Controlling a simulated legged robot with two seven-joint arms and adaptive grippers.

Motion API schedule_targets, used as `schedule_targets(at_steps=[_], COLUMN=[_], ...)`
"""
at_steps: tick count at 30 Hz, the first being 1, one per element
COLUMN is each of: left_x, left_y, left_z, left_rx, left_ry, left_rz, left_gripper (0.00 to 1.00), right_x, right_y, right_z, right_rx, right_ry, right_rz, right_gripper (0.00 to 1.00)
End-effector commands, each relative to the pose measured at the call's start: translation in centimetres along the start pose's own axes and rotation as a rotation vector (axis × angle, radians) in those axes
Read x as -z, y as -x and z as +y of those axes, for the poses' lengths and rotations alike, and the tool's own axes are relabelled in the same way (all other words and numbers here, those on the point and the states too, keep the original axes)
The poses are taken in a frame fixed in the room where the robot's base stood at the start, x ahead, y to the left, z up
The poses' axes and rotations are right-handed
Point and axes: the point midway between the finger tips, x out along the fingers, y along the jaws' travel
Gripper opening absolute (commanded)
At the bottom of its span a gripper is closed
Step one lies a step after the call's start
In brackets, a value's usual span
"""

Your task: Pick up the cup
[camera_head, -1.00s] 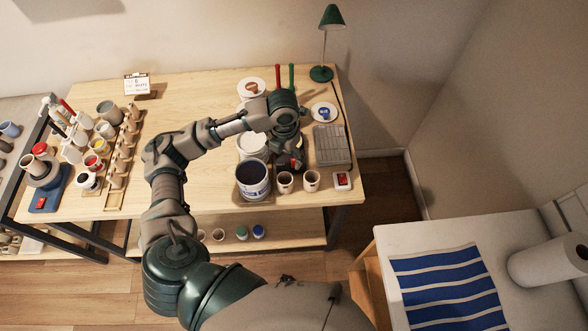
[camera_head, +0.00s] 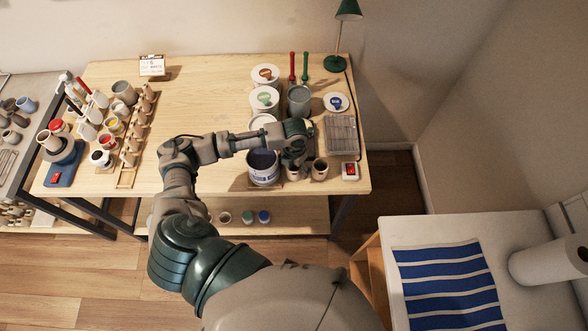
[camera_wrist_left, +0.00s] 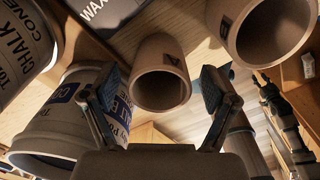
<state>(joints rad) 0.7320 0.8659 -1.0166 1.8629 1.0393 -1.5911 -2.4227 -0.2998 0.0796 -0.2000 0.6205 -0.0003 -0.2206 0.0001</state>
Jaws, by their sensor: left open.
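Two small brown-beige cups stand side by side near the front right edge of the wooden table. The left cup (camera_head: 293,174) is partly hidden by my left gripper (camera_head: 297,160), which is just above it; the right cup (camera_head: 320,169) is beside it. In the left wrist view, a cup marked A (camera_wrist_left: 162,72) lies between the lines of the two spread fingers of my left gripper (camera_wrist_left: 160,90), with gaps at both sides. A second cup marked B (camera_wrist_left: 268,30) is at the upper right. My right gripper is not in view.
A white-and-blue bucket (camera_head: 263,167) stands close left of the cups and shows in the left wrist view (camera_wrist_left: 75,115). A small red-and-white box (camera_head: 350,171) and a grey tray (camera_head: 341,136) are to the right. The table's middle (camera_head: 200,95) is clear.

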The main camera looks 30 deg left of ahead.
Motion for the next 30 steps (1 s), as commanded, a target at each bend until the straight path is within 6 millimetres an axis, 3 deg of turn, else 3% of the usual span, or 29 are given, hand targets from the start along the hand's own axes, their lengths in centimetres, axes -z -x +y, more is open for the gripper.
schedule_targets(at_steps=[4, 12, 14, 20, 21, 30], left_x=[0.0, 0.0, 0.0, 0.0, 0.0, 0.0], left_y=[-1.9, -2.3, -2.3, -2.2, -2.2, -2.1], left_z=[0.1, 0.1, 0.1, 0.1, 0.1, 0.1], left_rx=[0.0, 0.0, 0.0, 0.0, 0.0, 0.0], left_ry=[0.002, 0.0, 0.0, 0.0, 0.0, 0.0], left_rz=[0.001, -0.001, -0.001, -0.001, -0.001, -0.001], left_gripper=[0.85, 0.85, 0.73, 0.23, 0.19, 0.19], right_x=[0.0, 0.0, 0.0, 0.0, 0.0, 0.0], right_y=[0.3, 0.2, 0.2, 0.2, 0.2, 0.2], right_z=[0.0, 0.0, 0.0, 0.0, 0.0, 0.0], right_rx=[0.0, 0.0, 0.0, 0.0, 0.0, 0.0], right_ry=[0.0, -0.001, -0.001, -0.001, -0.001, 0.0], right_rz=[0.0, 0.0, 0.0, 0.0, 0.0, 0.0], right_gripper=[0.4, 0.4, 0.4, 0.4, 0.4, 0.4])
